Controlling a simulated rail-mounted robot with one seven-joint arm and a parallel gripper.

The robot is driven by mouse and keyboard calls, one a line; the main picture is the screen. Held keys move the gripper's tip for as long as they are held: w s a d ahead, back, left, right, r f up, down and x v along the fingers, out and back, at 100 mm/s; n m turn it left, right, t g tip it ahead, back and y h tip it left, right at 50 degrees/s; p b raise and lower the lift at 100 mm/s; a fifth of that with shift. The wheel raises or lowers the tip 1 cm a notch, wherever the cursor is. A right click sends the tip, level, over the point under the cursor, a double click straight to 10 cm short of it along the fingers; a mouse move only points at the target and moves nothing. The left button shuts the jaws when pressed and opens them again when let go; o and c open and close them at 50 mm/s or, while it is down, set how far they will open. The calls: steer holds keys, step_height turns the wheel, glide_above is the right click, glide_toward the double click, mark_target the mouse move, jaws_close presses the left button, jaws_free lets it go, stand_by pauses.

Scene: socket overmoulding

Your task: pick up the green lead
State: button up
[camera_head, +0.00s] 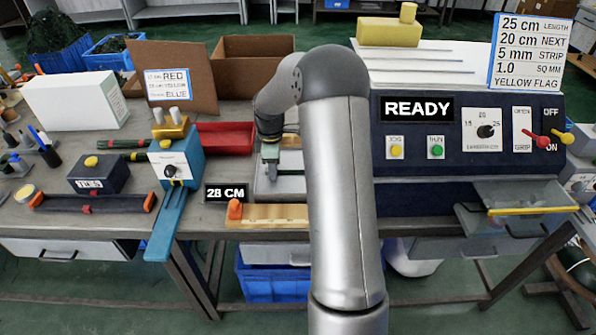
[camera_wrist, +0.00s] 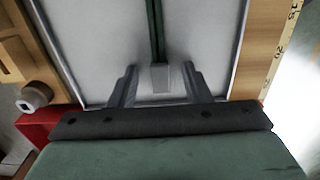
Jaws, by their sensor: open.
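The green lead (camera_wrist: 155,28) lies in a pale metal tray (camera_wrist: 95,60), running away from my gripper in the wrist view. A light grey block-like piece (camera_wrist: 161,77) shows at its near end. My gripper (camera_wrist: 160,70) is open, with one finger on each side of that grey end and gaps at both sides. I cannot tell the height of the fingers above the tray. In the head view my gripper (camera_head: 270,158) is over the tray (camera_head: 263,190), and a thin part of the green lead (camera_head: 291,172) shows. My arm hides the tray's right side.
A dark console reading READY (camera_head: 470,145) is at the right.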

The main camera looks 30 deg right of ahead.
jaws_close()
steer(key=shift+r, duration=0.1)
